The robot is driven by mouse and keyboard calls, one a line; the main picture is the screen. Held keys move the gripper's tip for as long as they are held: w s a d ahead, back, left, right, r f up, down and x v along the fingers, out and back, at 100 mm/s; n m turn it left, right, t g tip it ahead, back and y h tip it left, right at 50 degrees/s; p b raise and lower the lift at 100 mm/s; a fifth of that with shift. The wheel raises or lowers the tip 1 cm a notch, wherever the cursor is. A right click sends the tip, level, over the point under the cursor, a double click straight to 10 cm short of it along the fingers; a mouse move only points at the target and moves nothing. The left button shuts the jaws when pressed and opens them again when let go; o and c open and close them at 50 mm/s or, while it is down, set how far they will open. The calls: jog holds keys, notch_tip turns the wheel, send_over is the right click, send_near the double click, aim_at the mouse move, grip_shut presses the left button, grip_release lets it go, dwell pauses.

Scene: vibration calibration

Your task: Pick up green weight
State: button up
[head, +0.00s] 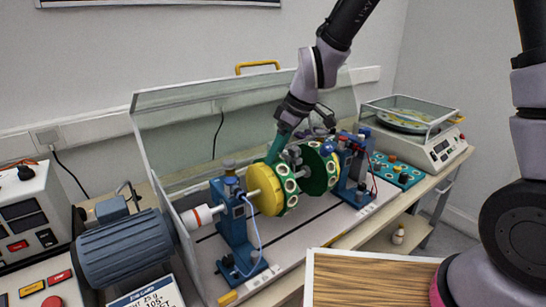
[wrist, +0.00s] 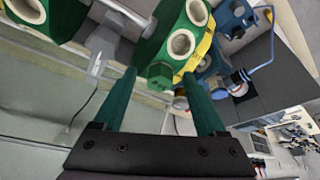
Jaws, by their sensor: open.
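A green hexagonal weight (wrist: 160,74) shows in the wrist view, at the edge of a green disc with white-ringed holes (wrist: 182,42). It appears seated on that disc. My gripper (wrist: 161,80) is open, with one green finger on each side of the weight and a gap showing around it. In the head view my gripper (head: 278,145) reaches down to the far side of the rotor, whose yellow disc (head: 263,190) faces the camera. The weight cannot be made out in the head view.
Blue bearing stands (head: 231,220) hold the rotor's shaft. A clear raised cover (head: 170,130) stands around the rig. A teal tray with small pieces (head: 397,172) and a scale (head: 440,148) are at right.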

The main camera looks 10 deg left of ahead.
grip_shut()
jog(key=shift+r, duration=0.15)
